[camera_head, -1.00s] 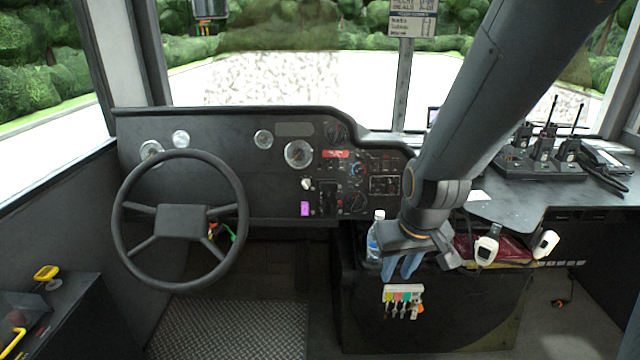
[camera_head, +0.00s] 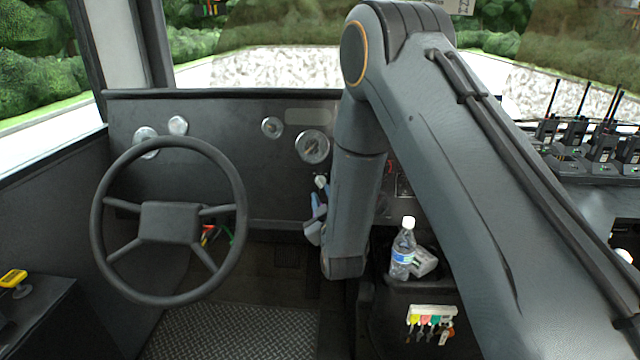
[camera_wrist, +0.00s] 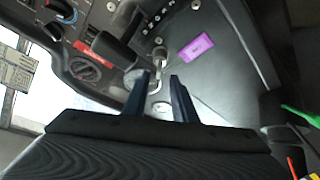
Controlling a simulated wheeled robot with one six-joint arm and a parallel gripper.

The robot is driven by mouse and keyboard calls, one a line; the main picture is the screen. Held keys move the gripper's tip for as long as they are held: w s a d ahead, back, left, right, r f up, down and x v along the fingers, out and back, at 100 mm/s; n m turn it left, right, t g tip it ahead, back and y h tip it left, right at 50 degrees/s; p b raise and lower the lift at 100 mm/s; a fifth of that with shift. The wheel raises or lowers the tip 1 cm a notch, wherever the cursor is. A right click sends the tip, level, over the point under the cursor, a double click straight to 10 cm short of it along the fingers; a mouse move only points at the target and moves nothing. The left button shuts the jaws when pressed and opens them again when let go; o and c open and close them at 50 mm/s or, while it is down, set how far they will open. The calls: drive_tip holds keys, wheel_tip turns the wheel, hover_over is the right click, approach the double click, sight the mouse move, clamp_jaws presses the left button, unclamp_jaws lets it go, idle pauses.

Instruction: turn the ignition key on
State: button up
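The silver ignition switch with its key (camera_wrist: 160,55) is on the black dashboard panel, and a ring-like silver part hangs below it in the wrist view. In the head view the ignition switch (camera_head: 320,181) shows just above my gripper (camera_head: 315,218). In the wrist view my gripper (camera_wrist: 162,88) is open, with its two blue-grey fingers pointing at the panel. The key lies just beyond the fingertips, roughly in line with the gap between them. I cannot tell if a finger touches the hanging part.
A purple label (camera_wrist: 196,48) is beside the key. Black knobs (camera_wrist: 86,67) and a red label (camera_wrist: 82,47) are on the panel. The steering wheel (camera_head: 170,215) stands left of my gripper. A water bottle (camera_head: 403,248) and a row of coloured tags (camera_head: 432,315) are to the right.

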sight(320, 187)
drive_tip(key=x, duration=0.7)
drive_tip(key=shift+w+d, duration=0.15)
drive_tip(key=shift+w, duration=0.1)
clamp_jaws()
